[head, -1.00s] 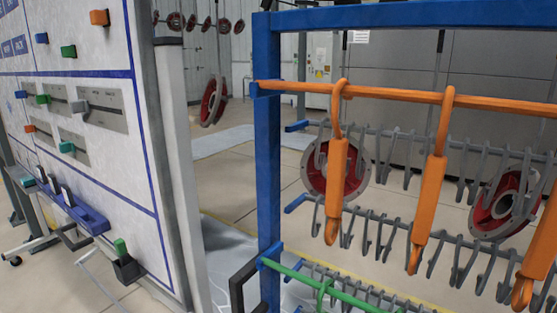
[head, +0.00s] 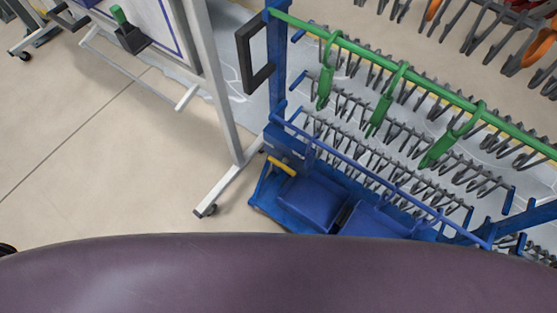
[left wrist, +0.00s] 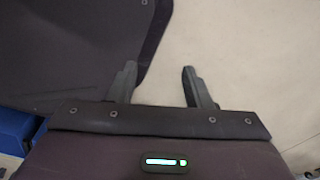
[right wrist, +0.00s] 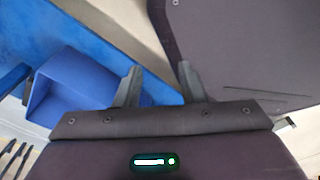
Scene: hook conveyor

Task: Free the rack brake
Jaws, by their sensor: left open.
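The blue rack (head: 277,80) stands on the right in the head view, its base low in the picture. A short yellow lever (head: 282,165), which looks like the brake, sticks out at the left end of the base beside the blue bins. My left gripper (left wrist: 160,80) is open and empty over bare floor in the left wrist view. My right gripper (right wrist: 160,78) has its fingers apart with nothing between them. A blue bin (right wrist: 75,88) and blue rack base (right wrist: 105,35) lie left of it in the right wrist view. Neither gripper shows in the head view.
Green hooks (head: 380,112) and rows of grey hooks hang on the rack above the bins. A black handle (head: 252,55) projects from its left post. A white board's wheeled foot (head: 225,190) stands just left of the rack. The floor (head: 110,170) at the left is clear.

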